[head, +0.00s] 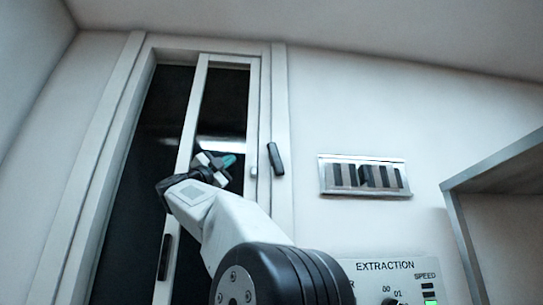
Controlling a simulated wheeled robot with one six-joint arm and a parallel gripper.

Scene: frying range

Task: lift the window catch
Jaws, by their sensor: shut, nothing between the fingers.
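The window (195,65) has a pale frame and dark glass. A short dark lever (276,158), which looks like the window catch, sits on the right frame post, nearly upright with a slight tilt. A small pale peg (253,173) is just left of it. My gripper (230,161), with teal fingertips, is shut and empty. It appears in front of the glass, left of the lever and apart from it in the picture. Its distance from the glass cannot be told. My arm hides part of the lower window.
A dark pull handle (165,257) is on the sash's left stile. Right of the window are a metal wall plate with dark slats (364,177) and an extraction control panel (385,266). A grey shelf or cabinet (500,170) juts in at the far right.

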